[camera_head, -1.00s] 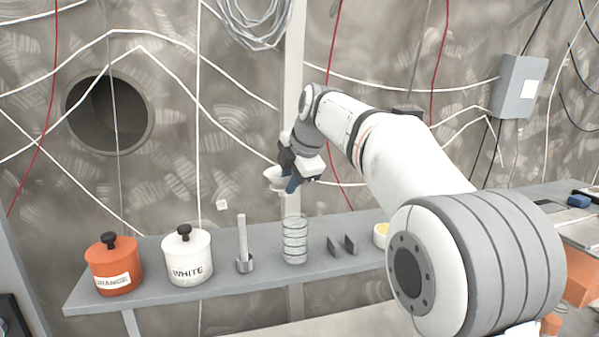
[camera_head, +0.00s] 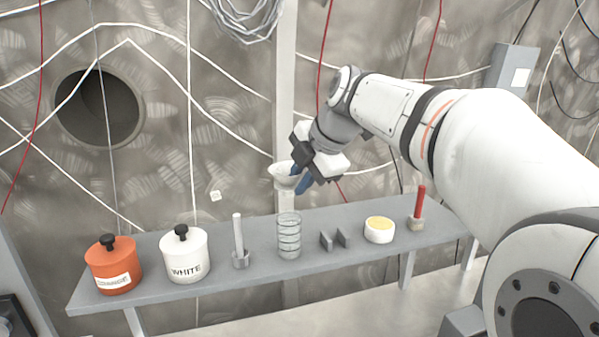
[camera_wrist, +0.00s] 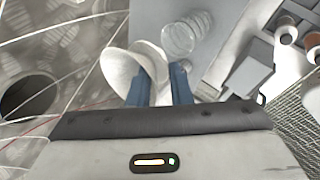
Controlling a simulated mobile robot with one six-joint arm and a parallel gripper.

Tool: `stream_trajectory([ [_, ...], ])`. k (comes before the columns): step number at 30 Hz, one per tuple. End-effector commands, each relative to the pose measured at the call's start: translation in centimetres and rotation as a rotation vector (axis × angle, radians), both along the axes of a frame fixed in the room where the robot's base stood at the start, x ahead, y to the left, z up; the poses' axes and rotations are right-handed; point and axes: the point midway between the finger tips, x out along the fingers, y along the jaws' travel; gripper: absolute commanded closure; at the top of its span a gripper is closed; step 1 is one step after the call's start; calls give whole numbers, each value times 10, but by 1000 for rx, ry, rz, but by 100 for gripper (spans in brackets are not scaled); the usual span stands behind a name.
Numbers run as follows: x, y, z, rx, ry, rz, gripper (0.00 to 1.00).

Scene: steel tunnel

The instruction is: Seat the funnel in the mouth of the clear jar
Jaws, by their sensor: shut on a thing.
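A white funnel (camera_head: 281,171) is held by my gripper (camera_head: 301,180), which is shut on it. In the head view the funnel is upright, wide cone up, in the air above the shelf, apart from the jar below it. The clear jar (camera_head: 289,238) stands upright on the shelf with its mouth open and dark rings around its wall. In the wrist view the funnel (camera_wrist: 122,70) shows beside the blue fingers of my gripper (camera_wrist: 160,85), and the jar (camera_wrist: 186,36) lies beyond them. The fingers hide part of the funnel.
The grey shelf (camera_head: 205,273) also holds an orange pot (camera_head: 115,268), a white pot (camera_head: 185,258), a grey rod in a holder (camera_head: 239,240), a grey slotted block (camera_head: 335,239), a yellow-topped white dish (camera_head: 379,231) and a red stick in a holder (camera_head: 420,203). The wall with cables stands behind.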

Motion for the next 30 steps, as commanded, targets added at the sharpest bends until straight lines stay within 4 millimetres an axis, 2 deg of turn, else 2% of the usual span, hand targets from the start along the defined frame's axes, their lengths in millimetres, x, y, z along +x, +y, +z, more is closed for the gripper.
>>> stream_trajectory([
  [30, 1, 1, -59, -1, -1, 2, 100],
])
